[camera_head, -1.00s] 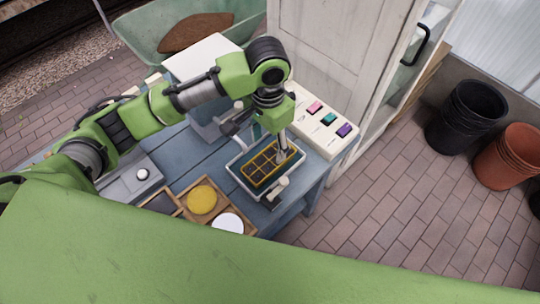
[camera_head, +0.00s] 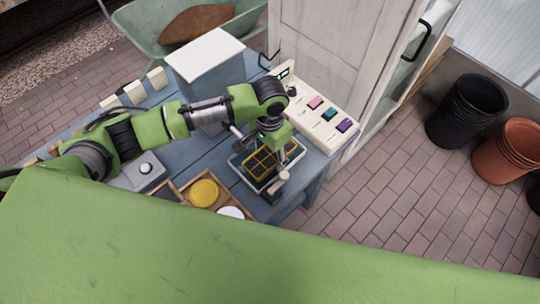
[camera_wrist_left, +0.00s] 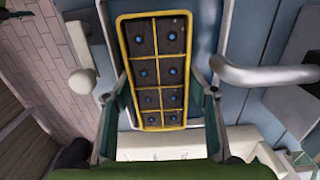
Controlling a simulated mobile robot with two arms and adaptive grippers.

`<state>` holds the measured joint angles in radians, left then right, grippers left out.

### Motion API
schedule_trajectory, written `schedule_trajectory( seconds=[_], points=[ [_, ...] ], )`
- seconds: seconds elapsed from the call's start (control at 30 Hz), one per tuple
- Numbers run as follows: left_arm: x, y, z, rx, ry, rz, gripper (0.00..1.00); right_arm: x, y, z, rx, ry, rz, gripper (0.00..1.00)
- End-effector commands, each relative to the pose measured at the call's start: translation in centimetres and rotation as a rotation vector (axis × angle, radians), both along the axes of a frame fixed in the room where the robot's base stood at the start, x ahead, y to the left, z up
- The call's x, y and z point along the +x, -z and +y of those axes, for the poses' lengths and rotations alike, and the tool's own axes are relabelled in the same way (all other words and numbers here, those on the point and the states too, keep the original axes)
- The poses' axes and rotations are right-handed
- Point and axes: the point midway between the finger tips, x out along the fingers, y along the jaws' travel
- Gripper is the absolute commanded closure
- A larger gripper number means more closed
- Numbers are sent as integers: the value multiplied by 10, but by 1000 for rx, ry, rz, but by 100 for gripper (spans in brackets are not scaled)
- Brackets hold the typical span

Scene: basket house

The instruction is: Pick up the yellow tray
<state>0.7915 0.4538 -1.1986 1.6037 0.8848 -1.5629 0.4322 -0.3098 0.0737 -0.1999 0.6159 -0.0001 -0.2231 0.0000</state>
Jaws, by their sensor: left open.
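The yellow tray (camera_head: 258,167) is a yellow-rimmed frame with several dark, soil-like cells, each with a small blue dot. It sits inside a pale shallow container (camera_head: 236,172) on the blue table. In the left wrist view the tray (camera_wrist_left: 157,72) fills the middle, upright in the picture. My left gripper (camera_wrist_left: 160,88) is open, one finger at each long side of the tray; I cannot tell whether they touch it. In the head view my left wrist hangs over the tray and hides its far part. My right gripper is not in view.
A metal pipe (camera_wrist_left: 265,75) lies close on the tray's right, and a pale knob (camera_wrist_left: 82,80) on its left. A panel with coloured buttons (camera_head: 328,114) stands behind. A white-topped box (camera_head: 206,55) and a wooden tray with a yellow disc (camera_head: 204,193) are nearby.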

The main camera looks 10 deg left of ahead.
Motion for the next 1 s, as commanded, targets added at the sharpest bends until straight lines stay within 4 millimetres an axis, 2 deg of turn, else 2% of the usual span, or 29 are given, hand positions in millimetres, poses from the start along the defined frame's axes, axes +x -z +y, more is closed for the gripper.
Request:
schedule_trajectory(
  seconds=[0.03, 0.1, 0.17, 0.47, 0.63, 0.8, 1.0],
  points=[
    [0, 0, 0, 0, 0, 0, 47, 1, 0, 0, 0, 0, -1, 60],
    [0, 0, 0, 0, 0, 0, 65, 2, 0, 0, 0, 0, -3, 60],
    [0, 0, 0, 0, 0, 0, 79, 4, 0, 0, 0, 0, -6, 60],
    [0, -1, 0, 0, -1, 0, 79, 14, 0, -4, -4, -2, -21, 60],
    [0, -9, -1, -2, 0, -1, 79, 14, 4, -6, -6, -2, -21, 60],
    [1, -31, -1, -3, 0, -4, 79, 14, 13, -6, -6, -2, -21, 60],
    [-26, -64, -8, -4, 4, -2, 79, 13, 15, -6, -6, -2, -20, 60]
  ],
)
